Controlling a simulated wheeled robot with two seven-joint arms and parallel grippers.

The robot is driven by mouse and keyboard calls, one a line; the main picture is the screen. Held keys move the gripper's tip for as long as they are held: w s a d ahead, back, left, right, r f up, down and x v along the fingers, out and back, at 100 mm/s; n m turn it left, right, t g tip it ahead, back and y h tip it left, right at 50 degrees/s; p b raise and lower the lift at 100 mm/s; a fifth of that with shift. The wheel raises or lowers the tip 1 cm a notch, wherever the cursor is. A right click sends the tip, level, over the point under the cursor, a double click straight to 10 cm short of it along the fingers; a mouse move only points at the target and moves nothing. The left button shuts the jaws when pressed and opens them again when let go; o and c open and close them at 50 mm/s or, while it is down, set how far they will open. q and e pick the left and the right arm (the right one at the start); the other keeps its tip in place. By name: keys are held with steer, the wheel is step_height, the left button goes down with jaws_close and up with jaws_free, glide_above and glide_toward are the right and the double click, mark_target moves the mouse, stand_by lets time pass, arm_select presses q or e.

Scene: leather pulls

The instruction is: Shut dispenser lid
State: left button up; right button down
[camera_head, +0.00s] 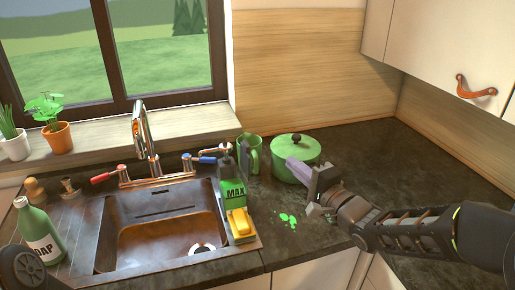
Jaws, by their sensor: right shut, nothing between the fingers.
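A green bottle labelled SOAP (41,236) stands left of the sink. My right gripper (296,167) is shut and empty, right of the MAX bottle and apart from it. Its fingers show in front of the green pot. My left gripper is not in view.
A lidded green pot (306,147) and a green mug (250,150) stand behind my right gripper. A yellow sponge (240,224) lies by the sink (108,235). Green spots (287,219) mark the counter. The tap (147,150) rises behind the basin. A cabinet (430,45) hangs upper right.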

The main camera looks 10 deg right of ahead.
mark_target(246, 158)
steer(key=w+a+b, duration=0.4)
steer(key=w+a, duration=0.3)
steer(key=w, duration=0.2)
steer(key=shift+b, duration=0.3)
steer(key=shift+r, duration=0.15)
steer(key=shift+w, duration=0.15)
